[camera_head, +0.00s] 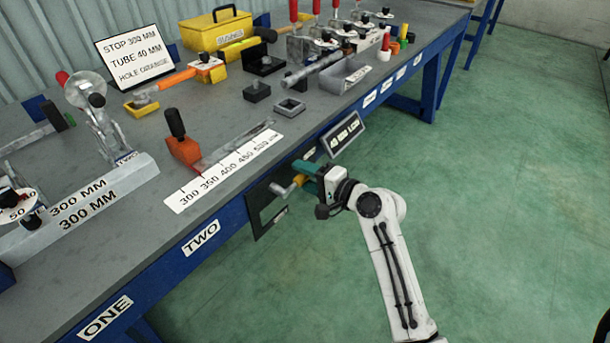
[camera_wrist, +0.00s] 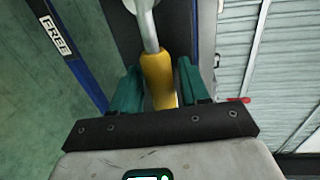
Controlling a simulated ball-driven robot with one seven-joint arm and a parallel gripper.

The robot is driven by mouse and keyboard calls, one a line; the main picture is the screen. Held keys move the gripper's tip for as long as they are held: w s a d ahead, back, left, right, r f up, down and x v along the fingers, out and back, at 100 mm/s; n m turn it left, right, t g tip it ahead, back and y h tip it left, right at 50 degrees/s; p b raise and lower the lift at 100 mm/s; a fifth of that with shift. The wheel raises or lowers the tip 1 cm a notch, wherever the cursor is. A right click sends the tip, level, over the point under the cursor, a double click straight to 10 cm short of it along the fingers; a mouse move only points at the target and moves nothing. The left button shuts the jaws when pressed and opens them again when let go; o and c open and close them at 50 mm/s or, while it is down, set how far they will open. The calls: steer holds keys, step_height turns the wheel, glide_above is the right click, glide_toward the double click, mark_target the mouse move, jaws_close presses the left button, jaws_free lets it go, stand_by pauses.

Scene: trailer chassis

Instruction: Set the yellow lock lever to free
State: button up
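The yellow lock lever (camera_wrist: 157,80) shows in the wrist view as a yellow grip on a grey metal arm. In the head view it (camera_head: 291,187) sticks out from the dark panel on the blue front of the bench. My gripper (camera_head: 303,174) is at the lever, in front of the bench edge. In the wrist view my gripper's teal fingers (camera_wrist: 158,88) stand on either side of the yellow grip. Whether both fingers press on it cannot be told. A FREE label (camera_wrist: 56,35) is at the upper left of the wrist view.
The grey bench top (camera_head: 240,108) above carries a scale strip (camera_head: 225,170), a 300 MM block (camera_head: 85,203), clamps and a yellow toolbox (camera_head: 217,30). A dark display (camera_head: 342,134) hangs at the bench edge beside my gripper.

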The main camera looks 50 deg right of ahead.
jaws_close()
stand_by(0.5)
steer(key=f+m+p, duration=0.1)
steer(key=m+p, duration=0.1)
steer(key=p, duration=0.1)
steer(key=shift+a+f+m+y, duration=0.15)
steer(key=shift+f+m+y, duration=0.15)
steer(key=shift+f+m, duration=0.1)
steer(key=f+m+p, duration=0.1)
steer(key=a+f+m+p, duration=0.1)
steer(key=m, duration=0.1)
steer(key=shift+s+f+y, duration=0.1)
steer(key=shift+y, duration=0.3)
steer(key=shift+s+a+f+m+t+y+p, duration=0.2)
steer(key=shift+a+f+m+p, duration=0.5)
steer(key=shift+m, duration=0.75)
steer(key=shift+w+a+f+m+t+y+p, duration=0.2)
steer(key=shift+a+f+m+p, duration=0.25)
steer(key=shift+a+m+p, duration=0.7)
steer(key=shift+s+a+f+m+t+y+p, duration=0.1)
steer(key=shift+a+f+m+y+p, duration=0.3)
steer(key=shift+m, duration=1.3)
steer(key=shift+a+f, duration=0.2)
steer(key=shift+a, duration=0.05)
steer(key=shift+o, duration=0.9)
jaws_free()
